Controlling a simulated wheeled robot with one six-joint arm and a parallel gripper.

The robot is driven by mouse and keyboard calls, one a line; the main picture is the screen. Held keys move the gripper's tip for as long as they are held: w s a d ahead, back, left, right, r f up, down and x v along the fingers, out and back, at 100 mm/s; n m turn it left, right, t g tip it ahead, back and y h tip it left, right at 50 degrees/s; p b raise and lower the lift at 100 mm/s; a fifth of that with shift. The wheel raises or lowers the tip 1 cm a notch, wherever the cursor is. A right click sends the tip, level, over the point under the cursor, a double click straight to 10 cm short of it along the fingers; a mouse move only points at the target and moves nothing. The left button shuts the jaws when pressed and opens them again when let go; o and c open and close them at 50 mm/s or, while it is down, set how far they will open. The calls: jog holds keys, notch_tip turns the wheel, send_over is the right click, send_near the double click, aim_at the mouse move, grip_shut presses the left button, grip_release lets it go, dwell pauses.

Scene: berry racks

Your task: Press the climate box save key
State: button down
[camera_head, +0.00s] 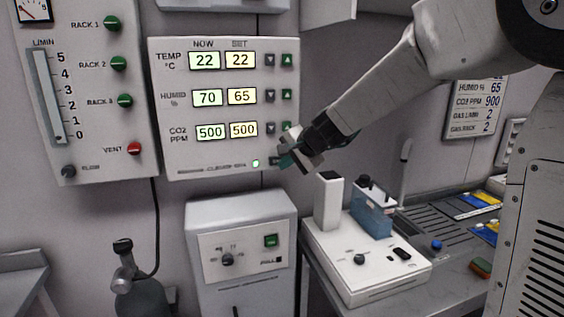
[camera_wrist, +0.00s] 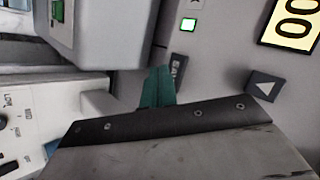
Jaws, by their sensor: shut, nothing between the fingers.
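The climate box (camera_head: 170,110) is a pale wall panel. Its displays read TEMP 22 now and 22 set, HUMID 70 and 65, CO2 500 and 500. A green lamp (camera_head: 255,163) is lit at its bottom right; the lamp also shows in the wrist view (camera_wrist: 189,24). The small dark save key (camera_wrist: 178,67) is beside the lamp in the wrist view; in the head view my fingers partly cover that spot. My gripper (camera_head: 285,159) is shut and empty, its teal fingertips (camera_wrist: 158,86) close to the key. I cannot tell whether they touch it.
Dark and green arrow keys (camera_head: 287,94) line the box's right side. A gas panel (camera_head: 100,150) hangs at left. A grey cabinet (camera_head: 205,215) stands below the box. A white instrument (camera_head: 345,275) is on the bench at right. A wall sign (camera_head: 477,105) reads HUMID 65, CO2 900.

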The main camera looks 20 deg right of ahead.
jog(key=shift+s, duration=0.1)
jog(key=shift+s, duration=2.5)
jog(key=s+a+f+n+g, duration=0.1)
jog(key=s+f+n+g, duration=0.2)
jog(key=s, duration=0.6)
jog(key=s+a+f+n+g, duration=0.1)
jog(key=s+n+g, duration=0.25)
jog(key=s, duration=0.55)
jog(key=s+d+n+h, duration=0.2)
jog(key=s, duration=0.7)
jog(key=s+d+n+g+h, duration=0.1)
jog(key=s+d+n, duration=0.1)
jog(key=s, duration=0.7)
jog(key=shift+d+r+h, duration=0.3)
jog(key=shift+d+h, duration=0.1)
jog(key=shift+d, duration=0.25)
